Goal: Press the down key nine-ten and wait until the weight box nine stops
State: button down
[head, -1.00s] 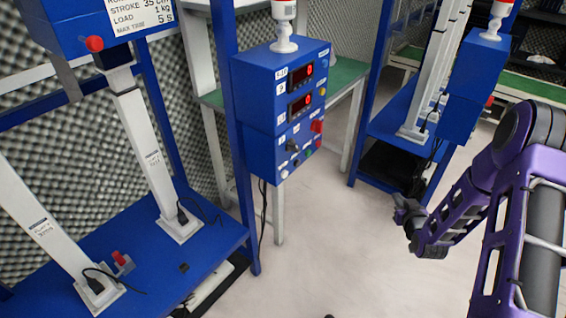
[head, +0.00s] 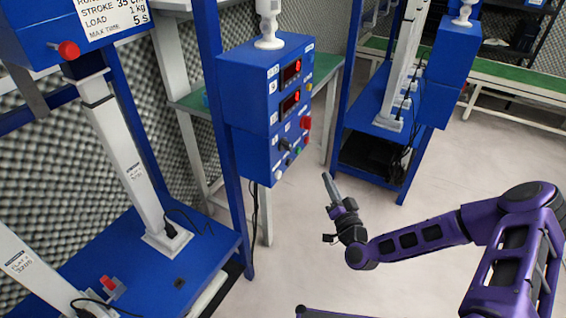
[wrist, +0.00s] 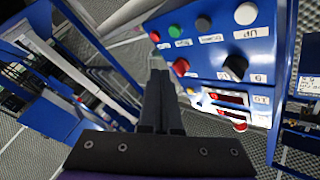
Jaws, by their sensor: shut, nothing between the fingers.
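A blue control box (head: 240,95) hangs on a blue post, with two lit red displays (head: 290,72) and several keys. The other labels are hard to read. A blue box (head: 35,35) with a load sign sits on a column at upper left; no nine is legible. My gripper (head: 326,177) is shut and empty, in front of the panel, apart from it.
Two white columns (head: 128,165) stand on the blue base (head: 200,255) at left. A second blue rack (head: 367,120) with its own control box (head: 445,75) stands behind. The floor (head: 310,240) around my arm is clear.

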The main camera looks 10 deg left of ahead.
aim_at(289, 162)
jog(key=shift+a, duration=0.1)
dwell(0.3)
jog(key=w+a, duration=0.3)
jog(key=a, duration=0.5)
jog(key=shift+a, duration=0.15)
dwell(2.0)
jog(key=shift+w+a+b, duration=0.15)
jog(key=shift+a+b, duration=0.1)
jog(key=shift+b, duration=0.1)
